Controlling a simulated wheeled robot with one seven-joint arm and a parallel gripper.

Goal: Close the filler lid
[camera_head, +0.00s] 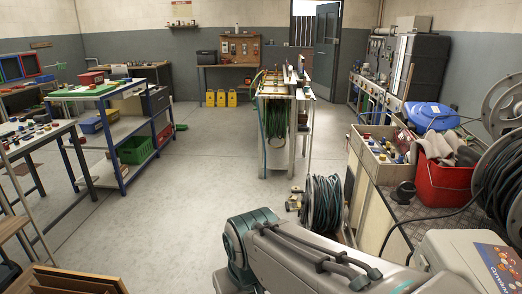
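No part that I can clearly tell as the filler lid shows in the head view. A blue rounded object (432,116) lies at the right, behind a red bucket; I cannot tell if it is a lid. A pale machine or box (455,262) with a printed label stands at the lower right corner, partly cut off by the frame edge. My grey and teal arm crosses the bottom middle. Its end with my gripper is not in view.
The right bench holds a red bucket (443,184) with grey cloth, a wooden crate (372,158) of small parts and hose reels (500,175). A hose coil (322,205) stands on the floor beyond my arm. The floor at left centre (165,220) is clear.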

